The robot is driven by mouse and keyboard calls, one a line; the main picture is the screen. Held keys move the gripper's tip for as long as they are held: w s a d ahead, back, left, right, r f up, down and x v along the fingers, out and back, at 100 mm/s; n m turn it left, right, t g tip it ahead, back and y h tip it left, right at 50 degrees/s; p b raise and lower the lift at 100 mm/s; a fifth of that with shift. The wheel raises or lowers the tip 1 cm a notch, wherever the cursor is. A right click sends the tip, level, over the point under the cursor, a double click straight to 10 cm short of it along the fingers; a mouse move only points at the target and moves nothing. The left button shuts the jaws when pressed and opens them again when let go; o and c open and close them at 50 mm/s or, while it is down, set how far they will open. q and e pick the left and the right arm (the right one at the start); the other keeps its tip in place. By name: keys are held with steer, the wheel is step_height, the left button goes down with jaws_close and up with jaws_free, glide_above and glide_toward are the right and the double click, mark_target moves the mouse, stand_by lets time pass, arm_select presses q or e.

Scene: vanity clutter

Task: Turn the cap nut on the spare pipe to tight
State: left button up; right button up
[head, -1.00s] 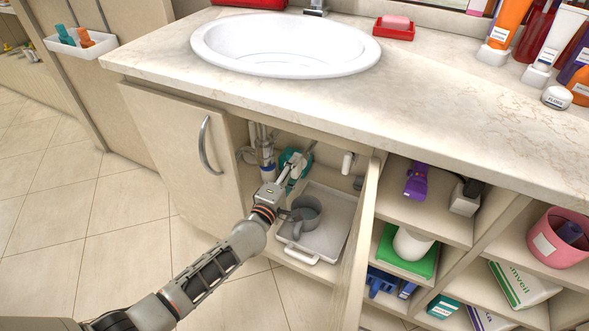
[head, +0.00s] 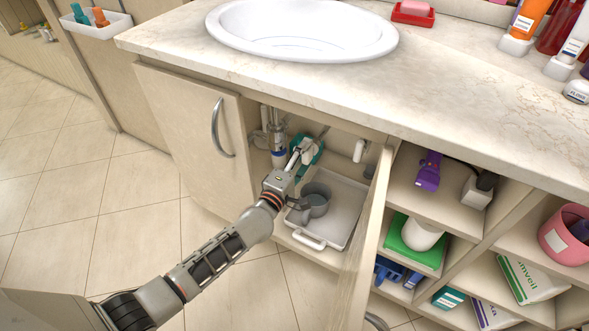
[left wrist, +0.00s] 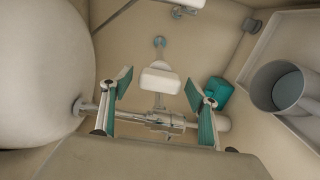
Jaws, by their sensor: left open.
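My left gripper (head: 303,150) reaches into the open cabinet under the sink. In the left wrist view its two green-padded fingers (left wrist: 158,90) are apart. A white fitting (left wrist: 160,79) on a short stem from a round grey wall flange shows between and beyond the fingertips. I cannot tell whether they touch it. Another white pipe piece (head: 359,150) sticks out at the cabinet's right side in the head view. I cannot tell for sure which piece is the spare pipe's cap nut. My right gripper is out of view.
Sink plumbing (head: 277,150) is left of the gripper. A teal object (left wrist: 219,92) lies beyond the right finger.

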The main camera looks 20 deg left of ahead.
arm_select(q)
steer(key=s+a, duration=0.2)
steer(key=s, duration=0.9)
